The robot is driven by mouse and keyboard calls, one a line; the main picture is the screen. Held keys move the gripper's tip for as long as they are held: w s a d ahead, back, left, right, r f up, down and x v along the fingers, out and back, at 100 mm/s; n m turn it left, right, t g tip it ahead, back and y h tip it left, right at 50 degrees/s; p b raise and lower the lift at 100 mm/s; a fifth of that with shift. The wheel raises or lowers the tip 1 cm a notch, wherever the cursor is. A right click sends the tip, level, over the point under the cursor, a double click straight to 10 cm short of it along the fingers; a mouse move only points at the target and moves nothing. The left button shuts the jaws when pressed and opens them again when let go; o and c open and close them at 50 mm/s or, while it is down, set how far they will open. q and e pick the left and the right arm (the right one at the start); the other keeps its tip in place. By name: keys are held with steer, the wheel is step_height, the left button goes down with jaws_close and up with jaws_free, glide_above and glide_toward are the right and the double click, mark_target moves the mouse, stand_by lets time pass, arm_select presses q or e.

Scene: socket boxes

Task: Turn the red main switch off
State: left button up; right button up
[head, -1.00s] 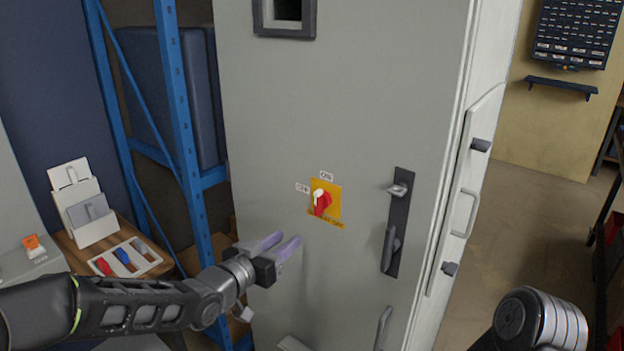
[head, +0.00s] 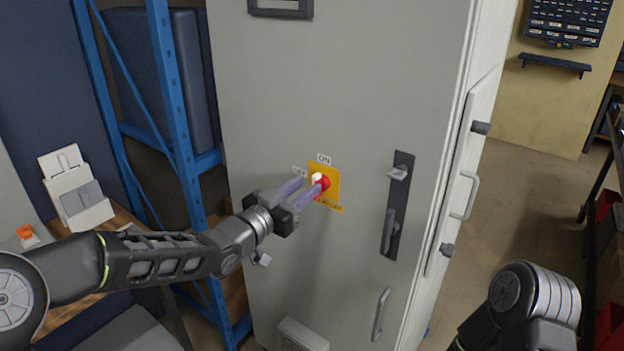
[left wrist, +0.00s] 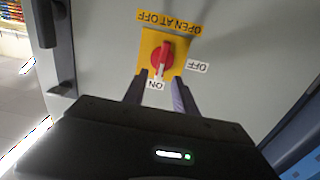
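The red main switch (head: 325,183) sits on a yellow plate (head: 333,196) on the grey cabinet door, with ON and OFF labels beside it. My right gripper is not in view; only my right arm shows.
The cabinet (head: 360,90) has a dark latch handle (head: 392,222) right of the switch and a grey pull handle (head: 381,313) below. A blue rack (head: 172,90) stands at left, near a wooden table with white holders (head: 75,190). Open floor lies at right.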

mark_target(314, 181)
arm_select(q)
steer(key=shift+p+x, duration=0.4)
steer(key=shift+x, duration=1.35)
steer(key=shift+c, duration=0.2)
jaws_close()
